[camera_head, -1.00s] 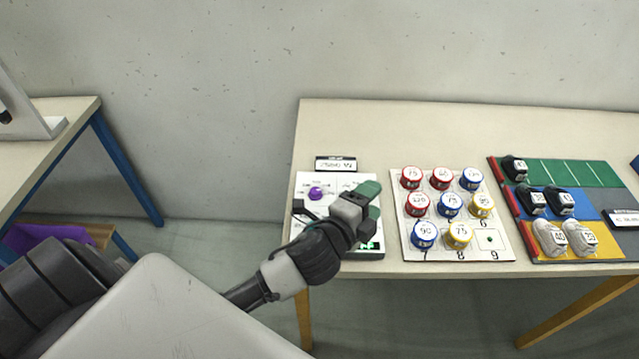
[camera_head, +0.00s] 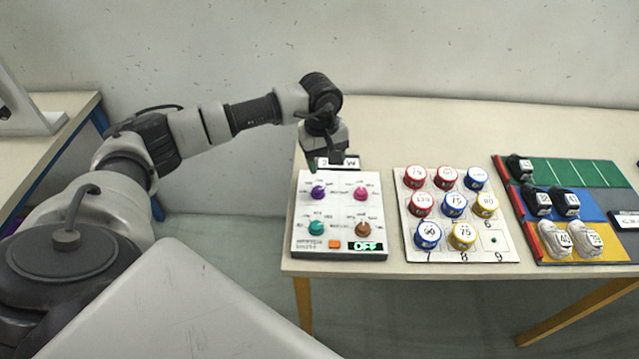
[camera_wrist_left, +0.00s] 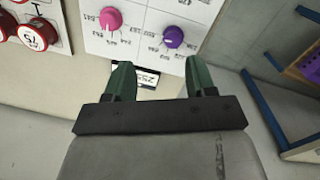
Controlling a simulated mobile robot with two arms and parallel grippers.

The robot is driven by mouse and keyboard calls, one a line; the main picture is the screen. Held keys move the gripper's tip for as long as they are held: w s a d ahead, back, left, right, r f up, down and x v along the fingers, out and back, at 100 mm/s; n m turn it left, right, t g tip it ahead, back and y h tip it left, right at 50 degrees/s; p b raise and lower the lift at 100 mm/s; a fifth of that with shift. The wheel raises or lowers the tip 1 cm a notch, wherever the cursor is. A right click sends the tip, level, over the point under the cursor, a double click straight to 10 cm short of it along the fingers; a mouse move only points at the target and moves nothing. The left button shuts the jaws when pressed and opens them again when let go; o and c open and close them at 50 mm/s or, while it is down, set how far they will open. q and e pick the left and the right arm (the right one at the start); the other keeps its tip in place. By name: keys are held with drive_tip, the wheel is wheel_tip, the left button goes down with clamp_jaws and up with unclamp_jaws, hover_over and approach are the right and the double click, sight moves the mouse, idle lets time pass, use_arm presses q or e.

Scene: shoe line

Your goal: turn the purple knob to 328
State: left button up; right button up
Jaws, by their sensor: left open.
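The purple knob (camera_head: 318,192) is at the upper left of the white control panel (camera_head: 300,239) on the table. It also shows in the left wrist view (camera_wrist_left: 173,37), with printed numbers around it too small to read surely. My left gripper (camera_head: 322,163) is above the panel's far edge, pointing down. In the left wrist view its green fingers (camera_wrist_left: 159,80) are apart with nothing between them, and the purple knob is beyond the fingertips, untouched. My right gripper is not in view.
The panel also has a pink knob (camera_head: 361,193), a teal knob (camera_head: 316,228), a brown knob (camera_head: 362,229), an orange button (camera_head: 334,244) and a display reading OFF (camera_head: 365,246). A board of numbered round tins (camera_head: 408,252) stands to the right, then a coloured shoe mat (camera_head: 604,172).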

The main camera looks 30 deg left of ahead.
sight(318, 189)
use_arm(q)
drive_tip(key=shift+y, duration=0.5)
drive_tip(key=f, duration=0.3)
drive_tip(key=a+f+p, duration=0.1)
drive_tip(key=f, duration=0.2)
drive_tip(key=a+f+p, duration=0.1)
drive_tip(key=f, duration=0.3)
drive_tip(key=shift+f, duration=0.1)
drive_tip(key=c, duration=0.9)
